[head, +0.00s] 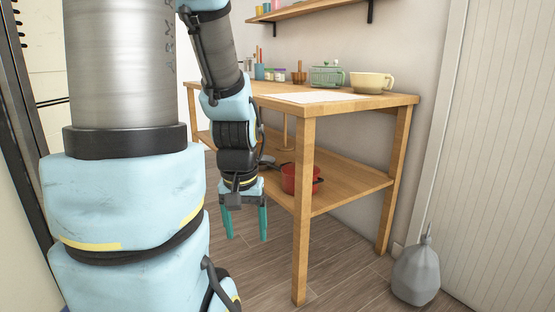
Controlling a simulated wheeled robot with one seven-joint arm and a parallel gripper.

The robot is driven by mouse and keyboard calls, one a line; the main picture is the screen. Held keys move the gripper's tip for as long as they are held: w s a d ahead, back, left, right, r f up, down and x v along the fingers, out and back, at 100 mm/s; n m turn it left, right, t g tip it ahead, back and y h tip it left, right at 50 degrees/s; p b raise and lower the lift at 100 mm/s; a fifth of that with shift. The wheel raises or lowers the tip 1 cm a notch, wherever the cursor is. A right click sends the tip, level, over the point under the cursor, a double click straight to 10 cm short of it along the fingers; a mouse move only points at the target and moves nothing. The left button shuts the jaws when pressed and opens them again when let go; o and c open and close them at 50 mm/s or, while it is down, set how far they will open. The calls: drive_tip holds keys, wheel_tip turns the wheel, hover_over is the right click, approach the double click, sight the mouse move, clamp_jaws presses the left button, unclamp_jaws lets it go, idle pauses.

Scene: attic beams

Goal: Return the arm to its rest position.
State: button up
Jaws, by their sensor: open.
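My gripper (245,223) hangs at the end of my arm, fingers pointing down. Its two teal fingers are apart and nothing is between them. It is beside the front left side of the wooden table (305,215), below the tabletop level and above the floor. The gripper appears empty.
The tabletop holds a cream cup (371,83), a green wire basket (327,76), a wooden mortar (298,77) and several jars. A red pot (299,179) is on the lower shelf. A grey jug (416,272) stands on the floor at right. Floor in front is clear.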

wheel_tip(320, 180, up, 28)
drive_tip(key=p, duration=2.6)
drive_tip(key=shift+r, duration=0.25)
